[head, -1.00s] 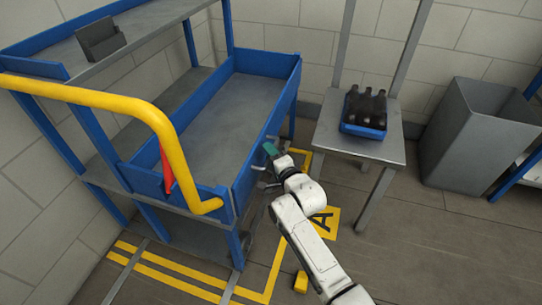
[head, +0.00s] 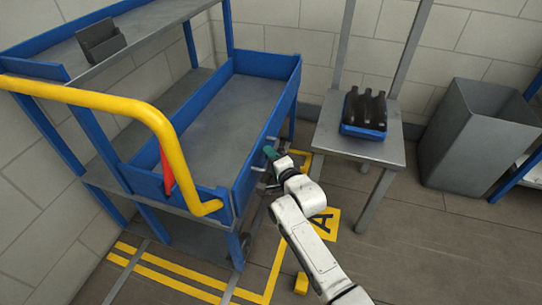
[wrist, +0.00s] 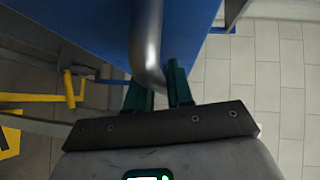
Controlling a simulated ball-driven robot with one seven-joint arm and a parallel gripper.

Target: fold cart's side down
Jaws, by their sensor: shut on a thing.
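The cart (head: 225,115) is blue with grey shelves and a yellow push handle (head: 165,130). Its blue side panel (head: 255,155) facing my arm stands upright along the shelf. My gripper (head: 270,153) is at the outer face of this panel. In the wrist view, the green fingers of my gripper (wrist: 158,88) are shut on a grey metal bar handle (wrist: 147,45) on the blue side (wrist: 85,25). The bar passes between the fingers. Most of the handle is hidden behind my gripper in the head view.
A grey table (head: 375,147) right of the cart carries a blue crate (head: 362,132) of dark bottles. A grey bin (head: 478,140) stands farther right. Yellow lines (head: 275,265) and a small yellow block (head: 301,283) are on the floor. Floor at lower right is clear.

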